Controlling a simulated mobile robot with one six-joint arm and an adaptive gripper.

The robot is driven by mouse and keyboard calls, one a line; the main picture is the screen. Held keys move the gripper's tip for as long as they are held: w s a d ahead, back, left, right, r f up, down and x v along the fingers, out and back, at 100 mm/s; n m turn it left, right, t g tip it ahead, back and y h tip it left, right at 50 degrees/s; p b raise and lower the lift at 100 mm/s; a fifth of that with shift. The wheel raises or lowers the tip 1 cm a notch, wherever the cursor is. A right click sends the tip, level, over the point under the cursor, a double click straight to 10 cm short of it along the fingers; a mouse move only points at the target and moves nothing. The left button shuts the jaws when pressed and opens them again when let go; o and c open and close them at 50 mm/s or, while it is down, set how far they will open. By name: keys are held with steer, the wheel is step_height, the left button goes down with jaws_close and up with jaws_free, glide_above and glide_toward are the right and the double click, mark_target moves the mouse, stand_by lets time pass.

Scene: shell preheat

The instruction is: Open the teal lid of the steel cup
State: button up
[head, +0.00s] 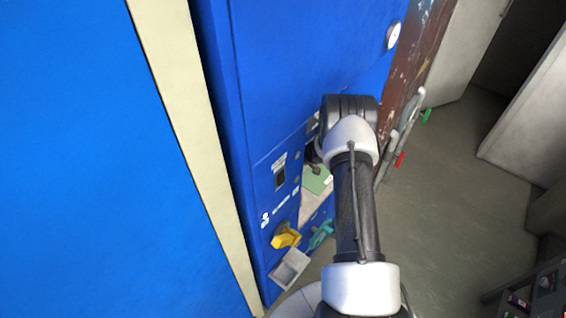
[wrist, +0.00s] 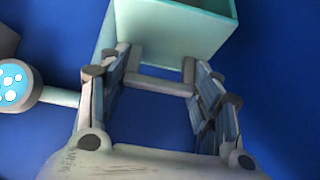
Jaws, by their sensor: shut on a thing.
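A teal box-shaped part (wrist: 180,32) with an open top fills the upper middle of the wrist view. A pale grey U-shaped bracket (wrist: 160,86) sits below it. My gripper (wrist: 158,62) has one finger at each side of this bracket and is shut on it. In the head view my arm mostly hides my gripper. A pale green surface (head: 317,180) shows just below the hidden hand. A teal piece (head: 320,236) is lower on the blue cabinet. I cannot pick out the steel cup or tell which teal part is its lid.
A blue cabinet (head: 300,60) carries a yellow knob (head: 286,237) and a grey tray (head: 289,270). A dotted round disc (wrist: 14,86) on a stem is left of my gripper. Red (head: 401,159) and green (head: 427,115) handle ends show right. Open floor (head: 450,220) lies to the right.

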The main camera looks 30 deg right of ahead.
steer(key=shift+w+r, duration=0.25)
steer(key=o, duration=1.5)
steer(key=shift+s+f, duration=0.15)
steer(key=v, duration=1.2)
steer(key=shift+s+a, duration=0.1)
